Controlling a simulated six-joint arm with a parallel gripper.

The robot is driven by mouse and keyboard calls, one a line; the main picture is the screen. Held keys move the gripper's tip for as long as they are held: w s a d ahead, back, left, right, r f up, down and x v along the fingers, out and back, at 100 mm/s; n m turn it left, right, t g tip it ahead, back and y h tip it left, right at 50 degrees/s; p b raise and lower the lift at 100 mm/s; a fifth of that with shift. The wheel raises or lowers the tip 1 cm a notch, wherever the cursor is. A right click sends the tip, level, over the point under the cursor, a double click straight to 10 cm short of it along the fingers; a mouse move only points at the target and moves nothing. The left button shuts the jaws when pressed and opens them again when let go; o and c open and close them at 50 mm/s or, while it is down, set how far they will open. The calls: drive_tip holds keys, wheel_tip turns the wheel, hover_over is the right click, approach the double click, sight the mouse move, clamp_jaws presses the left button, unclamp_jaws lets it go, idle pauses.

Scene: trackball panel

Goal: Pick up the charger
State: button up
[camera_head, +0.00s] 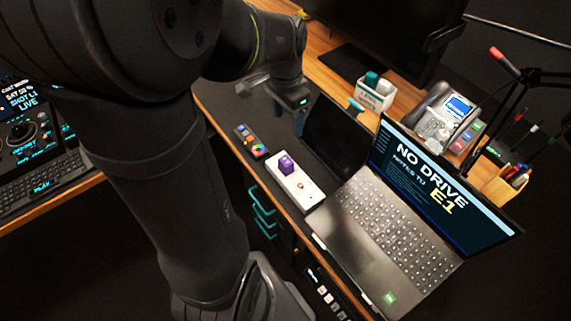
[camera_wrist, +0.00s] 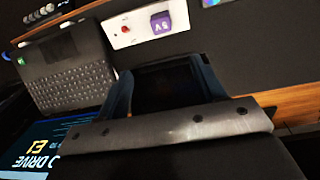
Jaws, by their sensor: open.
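A small purple block (camera_head: 286,165), which looks like the charger, sits on the far end of a white power strip (camera_head: 306,196) on the dark desk mat. In the wrist view the purple block (camera_wrist: 160,22) is near the top, on the power strip (camera_wrist: 125,41), beyond my fingertips. My gripper (camera_head: 289,118) hangs above and beyond the block in the head view. In the wrist view my gripper (camera_wrist: 163,67) has its two fingers apart, with nothing held. A dark tablet-like panel (camera_wrist: 165,88) shows between and behind the fingers.
An open laptop (camera_head: 391,222) stands right of the strip. A remote-like pad with coloured buttons (camera_head: 251,141) lies left of the strip. A white box (camera_head: 375,95) and a phone (camera_head: 446,112) stand farther back.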

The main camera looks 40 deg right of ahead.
sight(286, 160)
drive_tip(key=shift+h, duration=0.6)
drive_tip(key=f, duration=1.8)
drive_tip(key=shift+a+f, duration=0.1)
drive_tip(key=shift+a, duration=0.15)
drive_tip(key=c, duration=1.1)
drive_tip(key=shift+r, duration=0.2)
